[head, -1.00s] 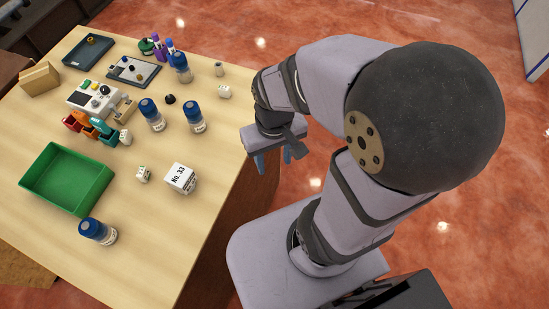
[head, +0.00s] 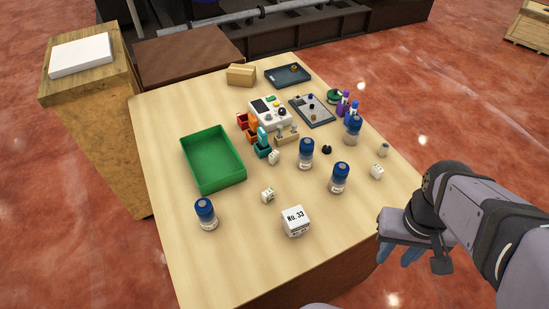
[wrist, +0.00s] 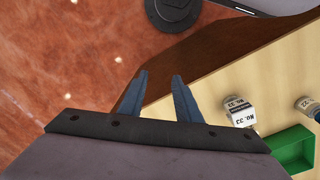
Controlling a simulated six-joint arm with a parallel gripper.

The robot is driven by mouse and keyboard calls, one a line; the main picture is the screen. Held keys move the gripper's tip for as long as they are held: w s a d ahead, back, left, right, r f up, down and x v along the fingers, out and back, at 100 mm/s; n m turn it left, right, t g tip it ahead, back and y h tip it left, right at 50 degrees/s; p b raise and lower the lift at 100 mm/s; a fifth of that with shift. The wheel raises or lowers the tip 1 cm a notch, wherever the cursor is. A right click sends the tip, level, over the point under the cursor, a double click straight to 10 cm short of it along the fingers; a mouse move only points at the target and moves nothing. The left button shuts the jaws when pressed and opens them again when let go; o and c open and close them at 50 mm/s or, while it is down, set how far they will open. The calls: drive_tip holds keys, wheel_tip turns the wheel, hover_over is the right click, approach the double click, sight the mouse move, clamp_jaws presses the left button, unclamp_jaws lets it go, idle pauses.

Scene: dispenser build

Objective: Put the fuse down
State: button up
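My gripper (wrist: 160,75) shows two blue fingers apart with nothing between them in the wrist view. In the head view my gripper (head: 400,252) hangs just off the table's right edge, clear of everything on the table. I cannot pick out a fuse for certain. A tray with small parts (head: 312,110) and a dark tray (head: 288,75) with a small orange-brown item lie toward the back.
A green bin (head: 213,160) stands at left. A white No.33 cube (head: 295,221), blue-capped bottles (head: 306,153), and a white device with buttons (head: 269,113) are on the table (head: 245,230). A cardboard box (head: 241,75) is at the back. The front left tabletop has free room.

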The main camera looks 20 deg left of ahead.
drive_tip(key=w+a+f+n+t+h+b, duration=0.1)
drive_tip(key=w+a+n+t+h+b, duration=0.3)
drive_tip(key=w+n, duration=0.55)
drive_tip(key=w+a+f+n+t+h+b, duration=0.1)
drive_tip(key=w+a+f+n+t+b, duration=0.15)
drive_tip(key=w+a+n, duration=0.7)
drive_tip(key=a+r+n+t+y+b, duration=0.3)
drive_tip(key=a+n+t+y, duration=0.35)
drive_tip(key=a+n, duration=1.3)
drive_tip(key=m+t+h, duration=0.1)
drive_tip(key=m, duration=0.3)
approach(273, 154)
drive_tip(key=shift+w+a+r+n, duration=0.2)
drive_tip(key=shift+r+n, duration=0.05)
drive_tip(key=shift+r, duration=0.25)
drive_tip(key=shift+s+f, duration=0.1)
drive_tip(key=shift+f, duration=0.35)
drive_tip(key=shift+p+x, duration=0.7)
drive_tip(key=shift+x, duration=0.8)
drive_tip(key=shift+d+p+x, duration=0.1)
drive_tip(key=shift+p+x, duration=0.4)
drive_tip(key=shift+x, duration=0.65)
drive_tip(key=shift+d+p+x, duration=0.15)
drive_tip(key=shift+p+x, duration=0.3)
drive_tip(key=shift+x, duration=0.65)
drive_tip(key=shift+s+f, duration=0.1)
